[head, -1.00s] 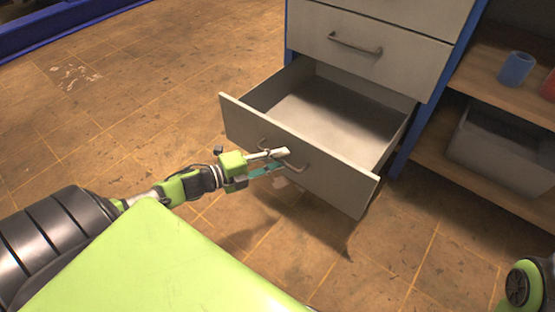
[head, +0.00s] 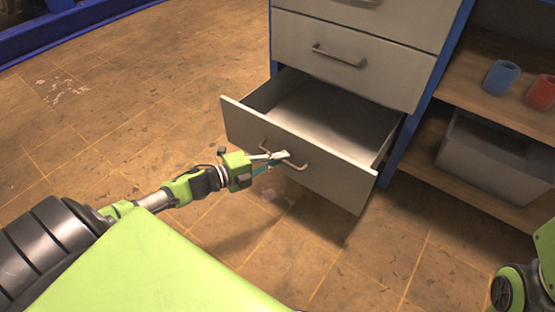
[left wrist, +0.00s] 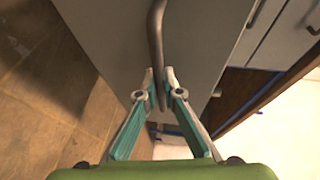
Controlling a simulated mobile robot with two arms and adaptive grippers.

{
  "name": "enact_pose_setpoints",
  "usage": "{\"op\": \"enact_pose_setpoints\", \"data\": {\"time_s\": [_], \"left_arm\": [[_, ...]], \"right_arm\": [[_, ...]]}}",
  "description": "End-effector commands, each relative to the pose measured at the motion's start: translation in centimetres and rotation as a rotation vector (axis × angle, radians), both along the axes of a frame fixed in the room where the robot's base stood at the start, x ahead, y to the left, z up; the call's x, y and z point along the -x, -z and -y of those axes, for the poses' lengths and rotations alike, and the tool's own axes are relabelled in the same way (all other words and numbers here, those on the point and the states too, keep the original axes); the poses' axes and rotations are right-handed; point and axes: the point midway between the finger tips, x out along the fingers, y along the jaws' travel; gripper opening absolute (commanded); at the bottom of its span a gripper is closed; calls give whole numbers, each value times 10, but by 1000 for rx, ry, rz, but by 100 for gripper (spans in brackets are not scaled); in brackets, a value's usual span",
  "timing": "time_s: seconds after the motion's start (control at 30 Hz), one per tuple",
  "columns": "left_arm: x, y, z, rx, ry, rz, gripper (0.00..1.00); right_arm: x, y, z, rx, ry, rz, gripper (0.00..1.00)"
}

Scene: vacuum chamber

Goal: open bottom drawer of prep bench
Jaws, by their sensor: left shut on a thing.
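The prep bench's bottom drawer (head: 335,186) stands pulled well out in the head view, its empty interior showing. Its front carries a curved metal handle (head: 297,167). My left gripper (head: 283,157) is at that handle, shut on it. In the left wrist view the two fingertips (left wrist: 160,88) close on either side of the handle bar (left wrist: 155,42), in front of the grey drawer front (left wrist: 120,35). My right gripper is out of view.
The drawer above (head: 350,60) is closed. To the right, an open shelf holds a blue cup (head: 501,78), a red cup (head: 541,92) and a grey bin (head: 490,160) below. The tiled floor (head: 110,130) left of the drawer is clear.

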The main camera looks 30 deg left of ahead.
Motion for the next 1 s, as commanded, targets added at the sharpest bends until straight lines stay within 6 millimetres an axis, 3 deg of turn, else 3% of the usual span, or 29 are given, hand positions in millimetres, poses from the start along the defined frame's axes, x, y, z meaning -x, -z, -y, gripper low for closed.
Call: {"op": "enact_pose_setpoints", "data": {"time_s": [0.1,0.13,0.2,0.63,1.0], "left_arm": [[0,1,-1,-1,-2,-2,0],[0,1,-1,-1,-2,-2,15],[1,1,-1,-1,-1,-2,25],[6,0,-3,-1,0,-2,25],[56,-9,-28,-1,-1,-5,25]], "right_arm": [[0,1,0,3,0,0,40],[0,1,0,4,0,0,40],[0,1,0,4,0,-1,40],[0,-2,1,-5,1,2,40],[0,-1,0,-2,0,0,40]]}}
